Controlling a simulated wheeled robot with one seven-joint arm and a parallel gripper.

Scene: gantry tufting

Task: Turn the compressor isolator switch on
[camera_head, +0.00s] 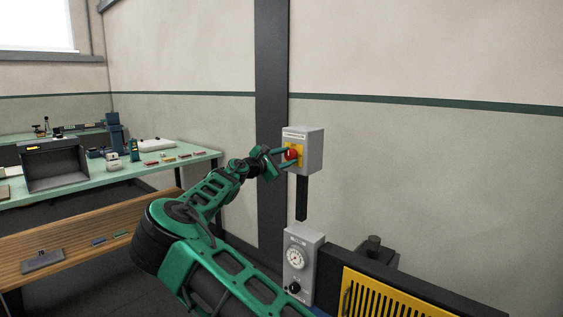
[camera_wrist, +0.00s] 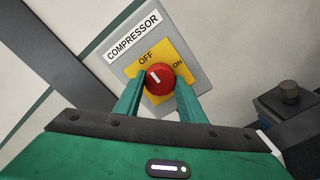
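The compressor isolator switch is a grey box (camera_head: 313,150) on the wall, with a yellow plate and a red knob (camera_head: 290,154). In the wrist view, the red knob (camera_wrist: 160,78) sits on the yellow plate (camera_wrist: 150,55), marked OFF and ON, under a COMPRESSOR label (camera_wrist: 133,36). The white line on the knob points toward OFF. My gripper (camera_wrist: 160,92) has its two green fingers on either side of the knob, with the knob between their tips. Whether the fingers touch the knob is not clear. In the head view, my gripper (camera_head: 281,155) is at the front of the box.
Below the switch is a grey box with a dial and a black knob (camera_head: 297,262). A yellow slatted panel (camera_head: 385,297) stands at the lower right. At left, a green-topped bench (camera_head: 85,180) holds a dark bin (camera_head: 55,168) and several small items. The wall right of the switch is bare.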

